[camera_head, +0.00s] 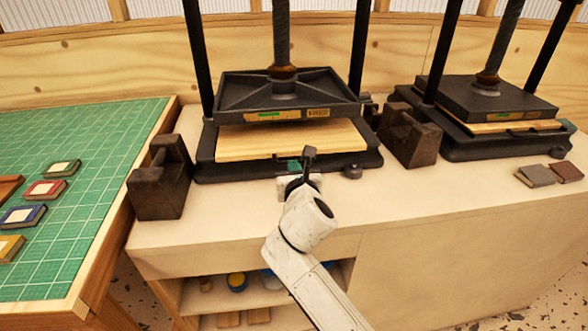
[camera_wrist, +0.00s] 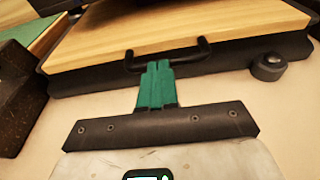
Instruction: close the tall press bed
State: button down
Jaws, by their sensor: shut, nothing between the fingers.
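The left press has a raised black platen (camera_head: 288,95). Its bed carries a pale wooden board (camera_head: 255,142) that juts out in front of the platen. The board and the dark bed front also fill the top of the wrist view (camera_wrist: 230,25). A black bar handle (camera_wrist: 190,56) sits on the bed's front. My gripper (camera_head: 294,166) is at the middle of this front. Its green fingers (camera_wrist: 157,68) are shut with nothing between them, their tips at the handle's bar. I cannot tell whether they touch it.
A green cutting mat (camera_head: 75,150) with small books lies left. Two more books (camera_head: 550,173) lie far right. The bench front is clear.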

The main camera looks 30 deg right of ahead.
aim_at(290, 152)
jog(key=x, duration=0.4)
jog(key=shift+w+r, duration=0.1)
jog(key=shift+r, duration=0.35)
jog(key=shift+w+r, duration=0.15)
jog(key=shift+r, duration=0.1)
